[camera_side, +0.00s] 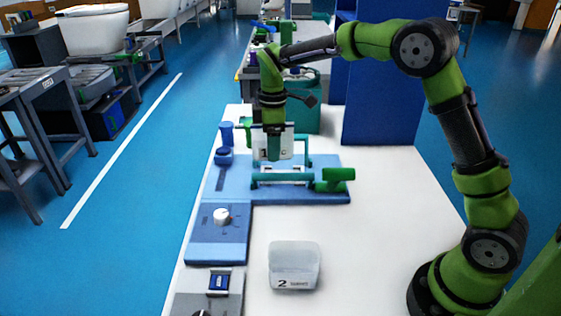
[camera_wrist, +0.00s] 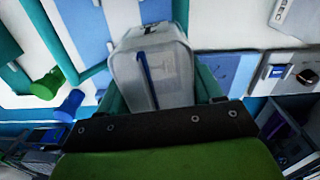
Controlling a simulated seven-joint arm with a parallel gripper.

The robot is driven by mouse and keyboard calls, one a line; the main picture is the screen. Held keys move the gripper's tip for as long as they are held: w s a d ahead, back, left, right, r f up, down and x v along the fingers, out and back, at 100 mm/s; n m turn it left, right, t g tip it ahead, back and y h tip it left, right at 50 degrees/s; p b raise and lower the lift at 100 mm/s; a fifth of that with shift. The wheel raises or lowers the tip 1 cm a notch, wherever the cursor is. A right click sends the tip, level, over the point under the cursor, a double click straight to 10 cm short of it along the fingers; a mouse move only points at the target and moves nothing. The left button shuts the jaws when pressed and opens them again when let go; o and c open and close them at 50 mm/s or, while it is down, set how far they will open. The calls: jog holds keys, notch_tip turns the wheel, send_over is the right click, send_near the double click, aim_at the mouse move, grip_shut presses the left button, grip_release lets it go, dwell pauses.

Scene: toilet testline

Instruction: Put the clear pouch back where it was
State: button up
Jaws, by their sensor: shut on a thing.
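My gripper (camera_side: 274,157) points down over the far part of the blue fixture board. In the wrist view, a clear, cloudy-walled pouch (camera_wrist: 152,70) with a dark blue strip sits between my teal fingers (camera_wrist: 160,97), which are shut on it. In the side view a pale, boxy shape (camera_side: 286,142) marked "1" shows around the fingers. I cannot tell there whether it is the pouch or a bin behind it, nor whether its bottom touches the board.
A translucent bin (camera_side: 296,258) marked "2" stands on the white table near the front. A green clamp frame (camera_side: 335,176) stands on the blue board (camera_side: 235,187), close to my gripper. A white knob (camera_side: 221,215) sits on a nearer blue panel. The white table (camera_side: 375,225) is clear at right.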

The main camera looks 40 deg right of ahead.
jog(key=s+a+f, duration=0.1)
jog(key=s+a, duration=0.6)
jog(key=s, duration=0.1)
jog(key=m, duration=0.1)
send_over(287, 236)
notch_tip(287, 236, down, 4)
notch_tip(287, 236, down, 9)
jog(key=shift+f, duration=0.1)
jog(key=shift+f, duration=0.1)
jog(key=o, duration=1.1)
